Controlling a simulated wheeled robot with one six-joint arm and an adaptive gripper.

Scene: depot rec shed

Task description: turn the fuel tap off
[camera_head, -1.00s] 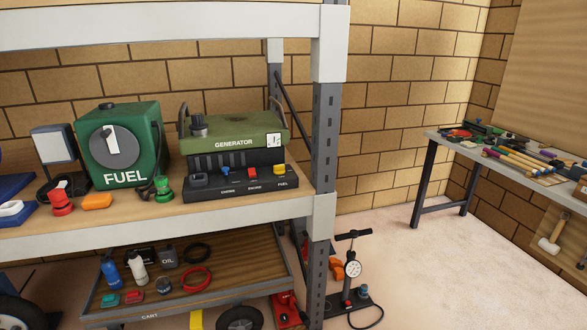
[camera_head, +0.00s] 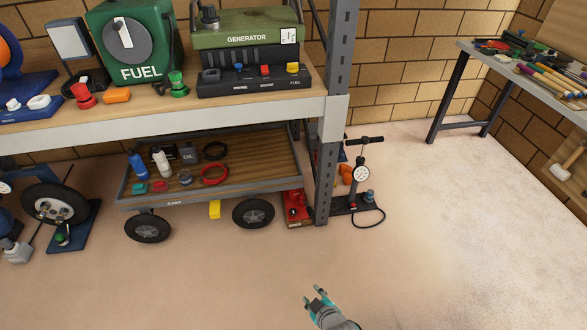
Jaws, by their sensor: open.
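A green box marked FUEL (camera_head: 157,55) stands on the shelf at upper left, its top cut off by the frame. Its round grey dial (camera_head: 122,58) has a white pointer standing nearly upright. To its right is the generator (camera_head: 246,28), olive green over a black base. A yellow control (camera_head: 292,68) sits above a FUEL label at the right of that base, beside a red one (camera_head: 265,70) and a blue one (camera_head: 239,69). My gripper (camera_head: 314,294) is open and empty at the bottom, in front of and well apart from the shelf.
The shelf's front edge (camera_head: 200,121) and grey post (camera_head: 340,60) bound the generator. Below is a cart (camera_head: 240,180) with bottles and small items. A cluttered workbench (camera_head: 461,46) is at right. The floor in front is clear.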

